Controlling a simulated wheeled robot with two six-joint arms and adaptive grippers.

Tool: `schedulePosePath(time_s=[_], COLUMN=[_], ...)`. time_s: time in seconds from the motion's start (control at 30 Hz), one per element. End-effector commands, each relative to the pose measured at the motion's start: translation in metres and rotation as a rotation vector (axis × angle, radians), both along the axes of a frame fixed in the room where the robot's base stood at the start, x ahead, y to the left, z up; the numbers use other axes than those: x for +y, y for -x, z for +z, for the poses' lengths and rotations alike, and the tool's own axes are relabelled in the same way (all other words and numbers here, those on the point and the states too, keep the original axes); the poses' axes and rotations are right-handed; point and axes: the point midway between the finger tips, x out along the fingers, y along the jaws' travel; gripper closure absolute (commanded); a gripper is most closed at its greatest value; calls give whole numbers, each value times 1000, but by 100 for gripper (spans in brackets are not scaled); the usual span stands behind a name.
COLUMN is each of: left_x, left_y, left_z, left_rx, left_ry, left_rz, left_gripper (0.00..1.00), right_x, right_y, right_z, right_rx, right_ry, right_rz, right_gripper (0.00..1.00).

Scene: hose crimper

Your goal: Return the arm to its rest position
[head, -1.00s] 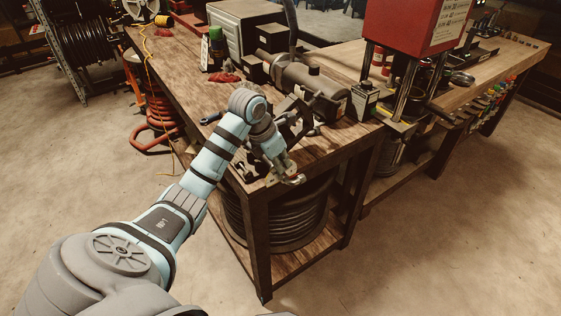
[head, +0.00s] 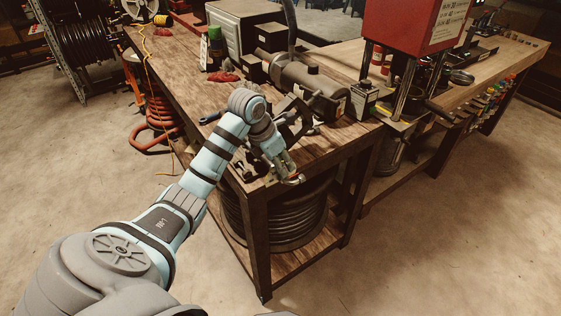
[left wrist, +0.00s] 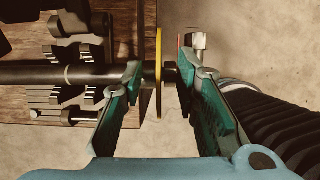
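My left arm (head: 207,165) reaches from the lower left to the near corner of the wooden workbench (head: 180,75). My left gripper (head: 291,176) is at the bench's front edge, beside a dark clamp-like fixture (head: 298,112). In the left wrist view my left gripper (left wrist: 163,85) has its green-padded fingers apart. A thin yellow disc (left wrist: 158,72) on a dark rod (left wrist: 40,74) shows beyond the gap between them. I cannot tell whether the fingers touch it. My right gripper is not in view.
A grey motor-like cylinder (head: 310,85) and a red-topped press (head: 405,28) stand behind the gripper. A coiled black hose (head: 280,215) lies on the shelf below. A ribbed black hose (left wrist: 285,130) shows at right in the wrist view. The floor in front is clear.

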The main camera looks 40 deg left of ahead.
Motion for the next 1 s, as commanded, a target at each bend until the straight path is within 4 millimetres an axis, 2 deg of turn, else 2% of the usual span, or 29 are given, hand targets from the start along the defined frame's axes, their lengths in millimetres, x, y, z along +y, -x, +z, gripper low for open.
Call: schedulePosePath(time_s=[0.13, 0.3, 0.4, 0.67, 0.73, 0.77, 0.87, 0.97, 1.0], left_x=[2, 6, 7, 6, -1, -9, -63, -156, -193], left_y=[4, 18, 25, 27, 24, 21, 5, -1, 5], left_z=[15, 50, 64, 70, 68, 66, 63, 84, 108], left_rx=[-4, -6, -4, -3, -21, -39, -164, -372, -471], left_ry=[-3, -6, -3, -1, 20, 40, 201, 563, 785], left_rz=[1, 1, 1, -2, -19, -36, -137, -242, -245], left_gripper=[72, 72, 72, 72, 72, 72, 72, 72, 72], right_x=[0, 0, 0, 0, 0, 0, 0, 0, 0], right_y=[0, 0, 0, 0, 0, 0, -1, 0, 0], right_z=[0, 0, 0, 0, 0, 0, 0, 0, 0], right_rx=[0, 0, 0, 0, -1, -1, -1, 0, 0], right_ry=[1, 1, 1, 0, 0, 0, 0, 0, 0], right_rz=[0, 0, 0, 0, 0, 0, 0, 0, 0], right_gripper=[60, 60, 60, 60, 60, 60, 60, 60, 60])
